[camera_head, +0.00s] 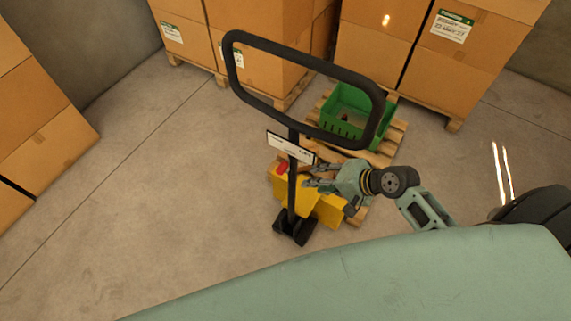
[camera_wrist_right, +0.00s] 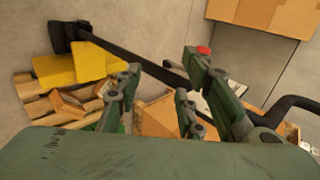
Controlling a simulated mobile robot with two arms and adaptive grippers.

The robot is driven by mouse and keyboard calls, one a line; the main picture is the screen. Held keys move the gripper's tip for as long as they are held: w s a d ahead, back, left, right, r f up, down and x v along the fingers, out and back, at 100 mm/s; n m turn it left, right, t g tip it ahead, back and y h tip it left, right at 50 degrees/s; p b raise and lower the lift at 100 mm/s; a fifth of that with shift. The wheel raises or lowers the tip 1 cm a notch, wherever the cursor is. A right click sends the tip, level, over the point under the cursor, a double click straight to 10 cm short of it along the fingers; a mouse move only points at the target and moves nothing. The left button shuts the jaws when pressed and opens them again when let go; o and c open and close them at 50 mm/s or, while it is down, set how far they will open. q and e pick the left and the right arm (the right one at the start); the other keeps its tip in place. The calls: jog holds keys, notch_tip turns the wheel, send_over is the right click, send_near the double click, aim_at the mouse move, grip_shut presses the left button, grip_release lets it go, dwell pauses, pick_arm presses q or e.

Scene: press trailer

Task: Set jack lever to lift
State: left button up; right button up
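The pallet jack has a black loop handle (camera_head: 304,88) on a dark upright shaft (camera_head: 292,190), above a yellow body (camera_head: 327,209). A white label plate (camera_head: 290,147) is on the shaft; its text is too small to read. A small red knob (camera_head: 282,168), apparently the jack lever's end, sits just below the plate, left of the shaft. In the right wrist view the red knob (camera_wrist_right: 204,50) shows by the tip of one finger. My right gripper (camera_head: 312,176) is open and empty, close to the right of the shaft. Contact cannot be told. My left gripper is not in view.
A green crate (camera_head: 347,108) stands on a wooden pallet (camera_head: 396,135) behind the jack. Stacked cardboard boxes (camera_head: 440,75) on pallets line the back, with more boxes (camera_head: 45,150) at the left. The concrete floor (camera_head: 140,190) left of the jack is clear.

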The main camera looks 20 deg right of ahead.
aim_at(286, 169)
jog(key=w+a+p, duration=0.1)
jog(key=w+a, duration=0.2)
jog(key=w+a+p, duration=0.1)
jog(key=w+a, duration=0.2)
jog(key=w, duration=0.1)
jog(key=shift+r, duration=0.2)
jog(key=shift+w+a+f+p, duration=0.2)
jog(key=shift+w+p, duration=0.15)
jog(key=shift+w+a+f, duration=0.1)
jog(key=shift+w+f, duration=0.05)
jog(key=shift+f, duration=0.15)
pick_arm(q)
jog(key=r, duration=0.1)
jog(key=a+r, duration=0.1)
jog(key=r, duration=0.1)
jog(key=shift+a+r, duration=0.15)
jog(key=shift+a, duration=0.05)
pick_arm(e)
jog(key=shift+f, duration=0.1)
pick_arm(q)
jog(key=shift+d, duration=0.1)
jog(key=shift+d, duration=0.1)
pick_arm(e)
jog(key=shift+c, duration=0.5)
jog(key=c, duration=0.4)
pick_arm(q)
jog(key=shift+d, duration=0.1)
pick_arm(e)
grip_shut()
